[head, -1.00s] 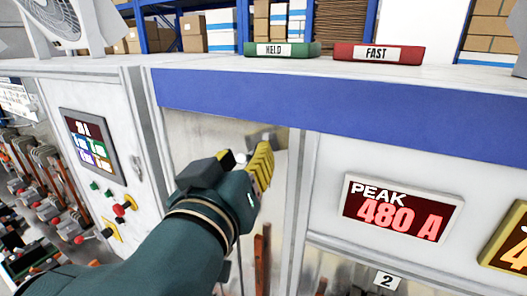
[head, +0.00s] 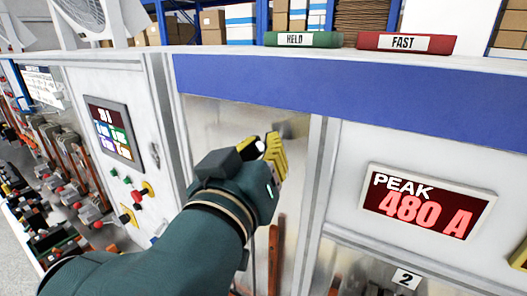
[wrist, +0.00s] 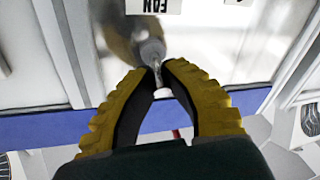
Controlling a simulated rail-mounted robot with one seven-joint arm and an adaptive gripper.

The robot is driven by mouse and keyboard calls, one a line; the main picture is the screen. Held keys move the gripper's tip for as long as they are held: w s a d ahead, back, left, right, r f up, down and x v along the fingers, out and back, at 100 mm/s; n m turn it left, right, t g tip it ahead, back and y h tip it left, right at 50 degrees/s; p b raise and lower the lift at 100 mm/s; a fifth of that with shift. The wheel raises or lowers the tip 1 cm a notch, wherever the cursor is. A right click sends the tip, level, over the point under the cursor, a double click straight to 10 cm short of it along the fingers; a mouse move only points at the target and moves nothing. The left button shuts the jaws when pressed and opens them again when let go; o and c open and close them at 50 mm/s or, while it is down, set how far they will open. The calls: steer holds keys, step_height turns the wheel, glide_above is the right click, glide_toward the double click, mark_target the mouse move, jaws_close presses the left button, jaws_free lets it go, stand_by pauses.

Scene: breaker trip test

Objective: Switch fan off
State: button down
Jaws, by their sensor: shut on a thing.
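The fan switch (wrist: 152,50) is a small grey metal toggle on a shiny metal panel. A "FAN" label (wrist: 152,5), upside down in the wrist view, sits beside it. My gripper (wrist: 158,76) has yellow ribbed fingers, and their tips are closed on the toggle's slim lever. In the head view my gripper (head: 272,150) is at the metal panel, and fingers and hand hide most of the switch. A white fan (head: 88,18) stands on top of the cabinet at the upper left. I cannot tell whether it is spinning.
A red "PEAK 480 A" display (head: 428,203) is right of the panel. A control screen (head: 113,132) with buttons is to the left. Green "HELD" (head: 302,39) and red "FAST" (head: 407,43) blocks lie on the ledge above the blue band.

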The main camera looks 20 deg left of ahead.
step_height(320, 180, down, 3)
steer(key=n+t+y+b, duration=0.2)
steer(key=t+b, duration=0.2)
steer(key=b, duration=0.4)
steer(key=n+t+y+b, duration=0.2)
steer(key=t+b, duration=0.2)
steer(key=b, duration=0.4)
steer(key=shift+a+f+b, duration=0.1)
steer(key=shift+b, duration=0.25)
steer(key=shift+w+n+y, duration=0.1)
steer(key=shift+n+y, duration=0.3)
steer(key=shift+y, duration=0.1)
steer(key=c, duration=1)
jaws_free()
steer(key=shift+c, duration=0.2)
